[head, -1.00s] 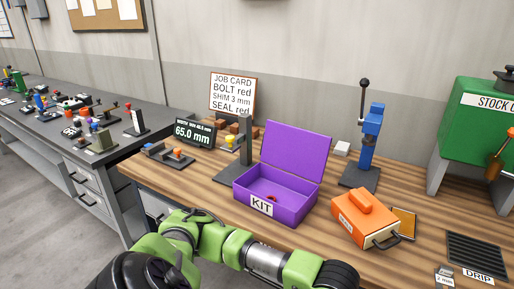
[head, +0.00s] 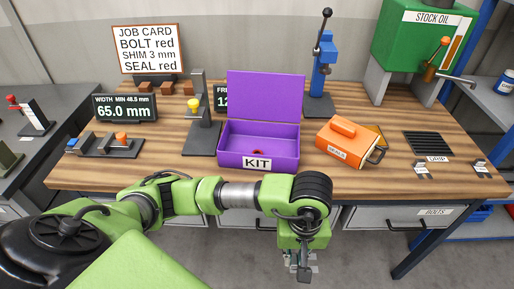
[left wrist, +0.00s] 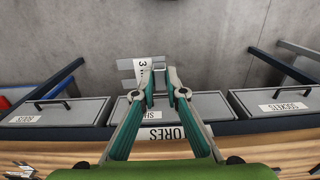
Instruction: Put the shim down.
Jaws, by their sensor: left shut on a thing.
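My left gripper (head: 302,266) hangs in front of the bench's front edge, pointing down. In the left wrist view, its green fingers (left wrist: 160,88) are shut on a flat grey shim with a white label marked 3 (left wrist: 142,68). The shim is held clear of the bench, in front of the drawers; in the head view it is mostly hidden by the gripper. The purple kit box (head: 258,161) stands open on the bench, behind and left of the gripper. My right gripper is not in view.
The job card (head: 149,48) reads bolt red, shim 3 mm, seal red. An orange seals box (head: 340,140) stands right of the kit box. Small metal pieces (head: 423,169) lie near the right front edge by the drip grate (head: 428,143). Bare wood lies between.

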